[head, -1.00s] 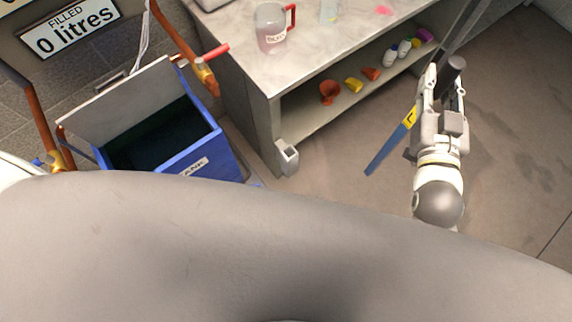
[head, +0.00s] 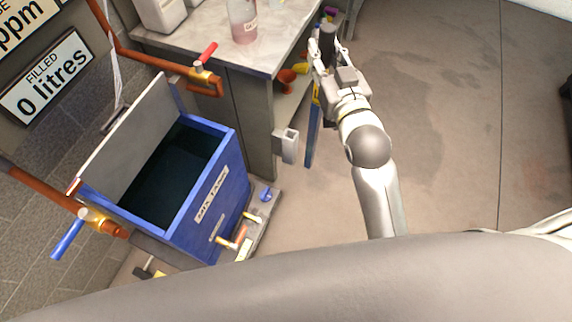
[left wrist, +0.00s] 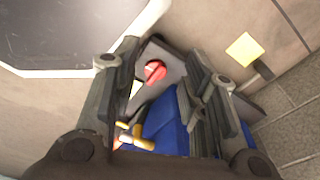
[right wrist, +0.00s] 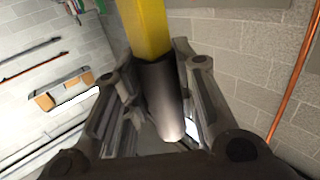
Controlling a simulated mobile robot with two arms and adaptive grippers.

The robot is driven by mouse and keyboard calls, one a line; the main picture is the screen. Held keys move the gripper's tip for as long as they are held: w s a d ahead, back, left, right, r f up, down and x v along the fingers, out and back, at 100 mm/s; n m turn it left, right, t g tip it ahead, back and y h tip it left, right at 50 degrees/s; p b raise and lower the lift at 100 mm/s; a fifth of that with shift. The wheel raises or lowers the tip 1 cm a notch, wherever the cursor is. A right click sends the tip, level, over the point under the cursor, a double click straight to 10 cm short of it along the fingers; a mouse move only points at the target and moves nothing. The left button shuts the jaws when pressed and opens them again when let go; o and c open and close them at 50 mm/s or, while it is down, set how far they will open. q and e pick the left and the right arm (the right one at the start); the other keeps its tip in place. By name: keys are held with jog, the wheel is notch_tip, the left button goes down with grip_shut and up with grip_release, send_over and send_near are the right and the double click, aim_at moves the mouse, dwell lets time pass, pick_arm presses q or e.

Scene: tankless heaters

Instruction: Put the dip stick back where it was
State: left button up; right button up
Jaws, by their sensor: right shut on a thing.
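My right gripper (head: 325,52) is shut on the dark cylindrical handle (right wrist: 160,95) of the dip stick. The dip stick's yellow part (right wrist: 145,25) runs up out of the right wrist view. In the head view the dip stick's blue end (head: 312,140) hangs down below the gripper. It shows just right of a small grey square holder (head: 291,146) on the bench's side, and looks outside it. My left gripper (left wrist: 165,80) is open and empty in the left wrist view, above the tank's valves; it is not in the head view.
The blue mix tank (head: 212,195) stands open at left, its lid (head: 135,135) raised. The bench (head: 200,45) carries a jug (head: 242,22), and small coloured items lie on its lower shelf. Copper pipes (head: 150,60) run behind. The floor at right is clear.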

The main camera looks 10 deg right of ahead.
pick_arm(q)
jog(key=w+d+f+b, duration=0.2)
jog(key=w+f+b, duration=0.85)
jog(key=b, duration=0.85)
pick_arm(e)
jog(key=w+a+r+n+y, duration=0.1)
jog(key=w+a+r+y, duration=0.15)
jog(key=w, duration=1.55)
pick_arm(q)
jog(key=w+r+t+b, duration=0.1)
jog(key=w+r+b, duration=0.1)
jog(key=r, duration=0.6)
jog(key=w+r+t+b, duration=0.1)
jog(key=w+r+b, duration=0.2)
jog(key=r, duration=0.5)
jog(key=shift+w+d+r, duration=0.25)
jog(key=shift+w+r, duration=0.1)
jog(key=shift+w, duration=0.15)
pick_arm(e)
notch_tip(320, 180, down, 27)
jog(key=shift+f, duration=0.15)
jog(key=o, duration=1)
jog(key=shift+f, duration=0.1)
